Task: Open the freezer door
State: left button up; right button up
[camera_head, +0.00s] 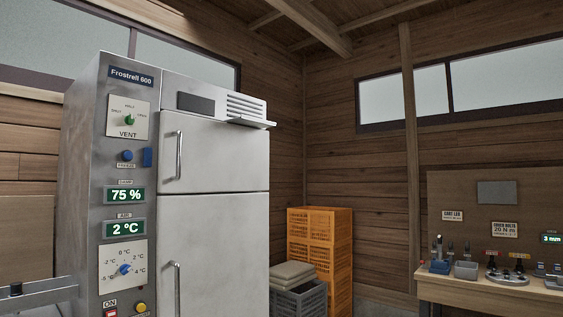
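A tall steel cabinet labelled Frostrell 600 (131,76) stands at the left. It has an upper door (225,155) and a lower door (228,250), and both look closed against the front. The upper door has a vertical bar handle (179,155) near its left edge. The lower door has a similar handle (177,287), and its bottom is cut off by the frame. Neither of my grippers shows in this view, so nothing is seen touching the handles.
The control panel (124,175) shows 75 % and 2 °C. Orange crates (340,250) and a grey crate (312,301) with folded sacks (292,270) stand right of the cabinet. A workbench (480,294) with tools is at right. A grey metal rail (45,293) enters at lower left.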

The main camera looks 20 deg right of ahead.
aim_at(196, 154)
jog(key=z, duration=0.2)
jog(key=i+l+u, duration=0.1)
jog(key=u, duration=0.45)
jog(key=i+l+u, duration=0.15)
jog(key=l, duration=0.15)
jog(key=i+l+u, duration=0.2)
jog(key=l+u, duration=0.15)
jog(key=l, duration=0.25)
jog(key=i+l+u, duration=0.1)
jog(key=l, duration=0.55)
jog(key=i+l, duration=0.15)
jog(key=l, duration=0.45)
jog(key=i+l+u, duration=0.15)
jog(key=l, duration=0.5)
jog(key=k, duration=0.05)
